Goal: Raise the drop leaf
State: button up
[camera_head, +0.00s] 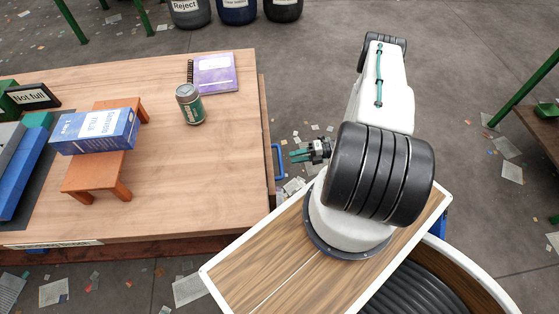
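The drop leaf (267,125) hangs down along the right edge of the wooden table and shows only as a narrow, steep strip. A blue handle (280,161) stands out from its outer side. My gripper (293,156), with green fingers, is just right of the handle and points left towards it. The two fingers look apart with nothing between them. I see no clear contact with the handle. The leaf's outer face and lower edge are mostly hidden from this high view.
On the table (225,190) are a green can (190,107), a purple notebook (214,74), and a blue-and-white box (95,131) on a small orange stand (95,173). Paper scraps litter the floor. Another table (540,125) stands at the right edge.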

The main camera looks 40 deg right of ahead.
aim_at(280, 159)
jog(key=x, duration=0.7)
jog(key=shift+w+a, duration=0.1)
jog(key=shift+a, duration=0.05)
grip_shut()
